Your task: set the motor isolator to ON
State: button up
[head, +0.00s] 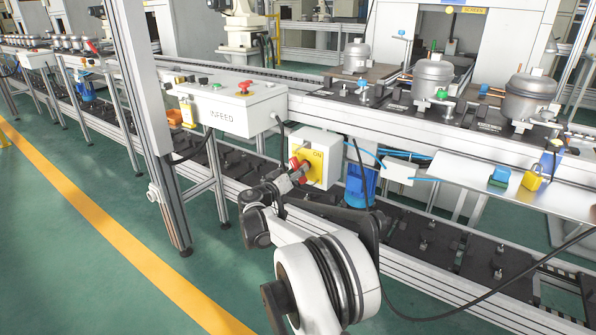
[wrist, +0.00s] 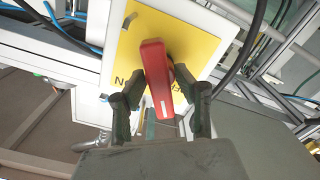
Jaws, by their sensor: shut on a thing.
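The motor isolator is a pale box (head: 331,146) with a yellow plate (head: 316,172) on its front and a red handle (head: 302,179). The word ON shows at the plate's upper right in the head view. In the wrist view the yellow plate (wrist: 197,45) fills the top middle, and the red handle (wrist: 155,75) stands out from it between my two fingers. My gripper (head: 293,181) reaches the isolator from the lower left and is shut on the red handle; its fingers also show in the wrist view (wrist: 160,98). The handle and fingers hide part of the plate's lettering.
The INFEED control box (head: 228,108), with a red button, is left of the isolator. A blue motor (head: 361,185) hangs just right below it. A shelf (head: 460,172) carries a yellow padlock (head: 533,178) and a blue item. Cables pass close by.

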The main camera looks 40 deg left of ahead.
jog(key=m, duration=0.6)
dwell(0.7)
jog(key=o, duration=0.9)
jog(key=shift+c, duration=0.2)
jog(key=s+d, duration=0.1)
jog(key=s, duration=1.1)
